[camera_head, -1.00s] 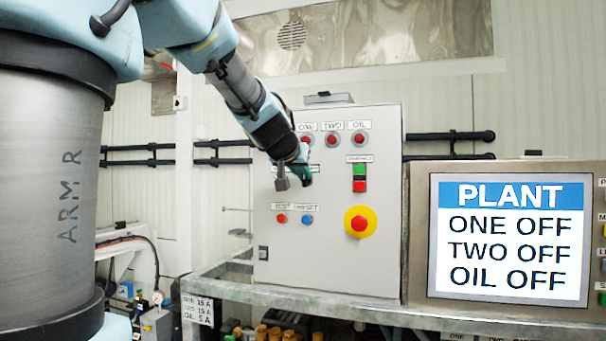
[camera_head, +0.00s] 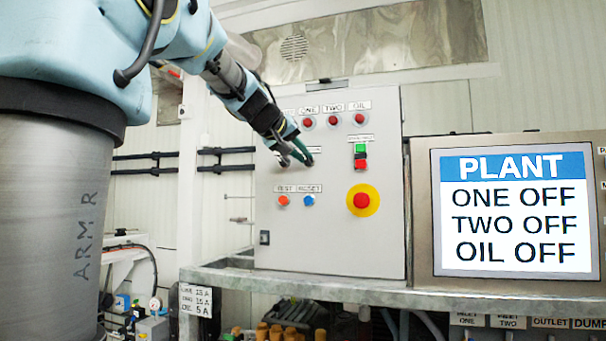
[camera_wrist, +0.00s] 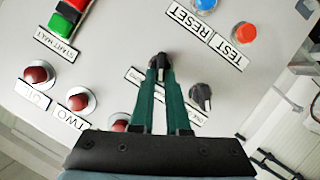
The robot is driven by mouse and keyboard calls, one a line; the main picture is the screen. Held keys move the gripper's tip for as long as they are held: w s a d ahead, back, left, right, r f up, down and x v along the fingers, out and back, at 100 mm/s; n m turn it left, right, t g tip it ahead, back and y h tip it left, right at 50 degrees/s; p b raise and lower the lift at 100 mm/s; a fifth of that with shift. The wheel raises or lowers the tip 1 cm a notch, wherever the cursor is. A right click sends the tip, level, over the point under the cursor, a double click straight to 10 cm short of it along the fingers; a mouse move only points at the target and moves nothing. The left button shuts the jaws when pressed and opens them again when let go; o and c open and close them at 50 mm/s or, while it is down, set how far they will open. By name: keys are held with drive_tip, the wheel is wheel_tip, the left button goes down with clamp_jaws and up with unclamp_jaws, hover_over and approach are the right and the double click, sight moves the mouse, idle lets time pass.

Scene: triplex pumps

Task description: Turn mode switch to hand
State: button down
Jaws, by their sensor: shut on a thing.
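My gripper (camera_wrist: 160,78) has its two green fingers shut on a black rotary knob (camera_wrist: 161,59) on the grey control panel (camera_head: 330,235). The knob's top shows between and just beyond the fingertips, and its label is too small to read. A second black knob (camera_wrist: 201,96) with a silver collar sits beside the fingers, apart from them. In the head view my gripper (camera_head: 303,159) reaches the panel's middle from the upper left and hides most of the knobs. I cannot tell which position the held knob points to.
Red lamps (camera_head: 333,121) line the panel's top. Green and red start/halt buttons (camera_head: 360,157) and a red emergency stop (camera_head: 362,201) are to the right. Test (camera_head: 283,200) and reset (camera_head: 308,201) buttons are below. The screen (camera_head: 515,210) reads ONE OFF, TWO OFF, OIL OFF.

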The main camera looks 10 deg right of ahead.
drive_tip(key=shift+w+a+f+n+h+b, duration=0.15)
drive_tip(key=shift+n+h+b, duration=0.25)
drive_tip(key=shift+b, duration=0.45)
drive_tip(key=shift+s+f+n+h+b, duration=0.1)
drive_tip(key=shift+n+h+b, duration=0.1)
drive_tip(key=shift+n+b, duration=0.55)
drive_tip(key=shift+r, duration=0.1)
drive_tip(key=c, duration=0.9)
unclamp_jaws()
drive_tip(key=shift+a, duration=0.1)
drive_tip(key=b+v, duration=0.2)
drive_tip(key=v, duration=0.8)
drive_tip(key=shift+a+r, duration=0.15)
drive_tip(key=shift+a, duration=0.15)
